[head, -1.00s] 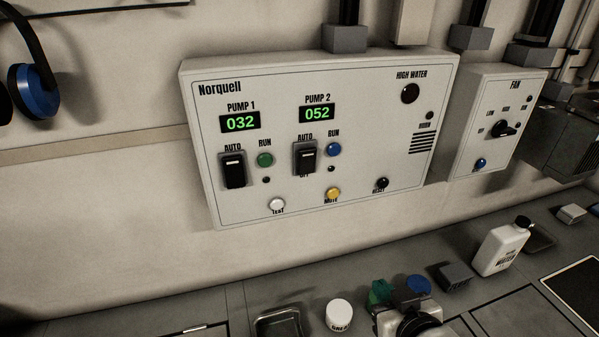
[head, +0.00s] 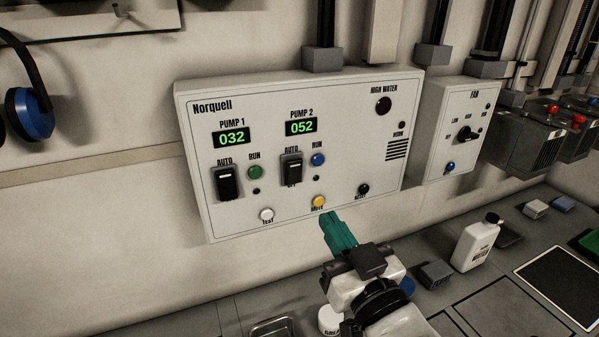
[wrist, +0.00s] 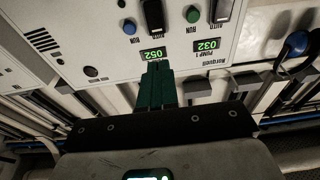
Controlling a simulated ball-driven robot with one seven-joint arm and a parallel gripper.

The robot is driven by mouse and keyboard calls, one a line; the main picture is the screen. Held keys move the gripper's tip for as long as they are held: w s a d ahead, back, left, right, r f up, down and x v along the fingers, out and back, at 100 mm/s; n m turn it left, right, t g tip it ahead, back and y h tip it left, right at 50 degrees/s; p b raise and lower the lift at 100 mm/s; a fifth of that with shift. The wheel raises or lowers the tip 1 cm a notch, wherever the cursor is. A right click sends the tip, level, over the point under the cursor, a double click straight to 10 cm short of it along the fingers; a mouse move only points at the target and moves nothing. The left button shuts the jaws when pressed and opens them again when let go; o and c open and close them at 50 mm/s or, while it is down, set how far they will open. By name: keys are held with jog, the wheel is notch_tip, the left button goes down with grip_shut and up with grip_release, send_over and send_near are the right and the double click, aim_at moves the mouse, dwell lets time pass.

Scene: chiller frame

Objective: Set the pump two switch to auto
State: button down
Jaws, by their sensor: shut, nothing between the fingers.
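The pump two switch (head: 292,167) is a black rocker in a grey surround under the green 052 display (head: 301,127) on the Norquell panel (head: 350,130). AUTO is printed above it, and a partly covered label shows below. I cannot tell for sure which way the rocker is tipped. In the wrist view the panel appears upside down, with the switch (wrist: 153,16) at the top edge. My gripper (head: 331,219) has green fingers, shut and empty. In the head view they are below and right of the switch, near the yellow MUTE button (head: 319,202), apart from the switch.
The matching pump one switch (head: 227,183) is to the left. A blue RUN lamp (head: 318,159) sits close right of the pump two switch. A fan box (head: 460,130) is on the right. A white bottle (head: 475,242) and small boxes stand on the bench below.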

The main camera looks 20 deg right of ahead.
aim_at(294, 162)
jog(key=w+p, duration=0.1)
jog(key=w, duration=0.3)
jog(key=w+r+p, duration=0.1)
jog(key=w, duration=0.3)
jog(key=w+r+p, duration=0.1)
jog(key=w, duration=0.4)
jog(key=shift+w+r, duration=0.1)
jog(key=shift+r, duration=0.05)
jog(key=p, duration=0.1)
jog(key=r+p, duration=0.1)
jog(key=p, duration=0.1)
jog(key=shift+w+g, duration=0.25)
jog(key=shift+g, duration=0.05)
jog(key=shift+f+b, duration=0.35)
jog(key=shift+b, duration=0.05)
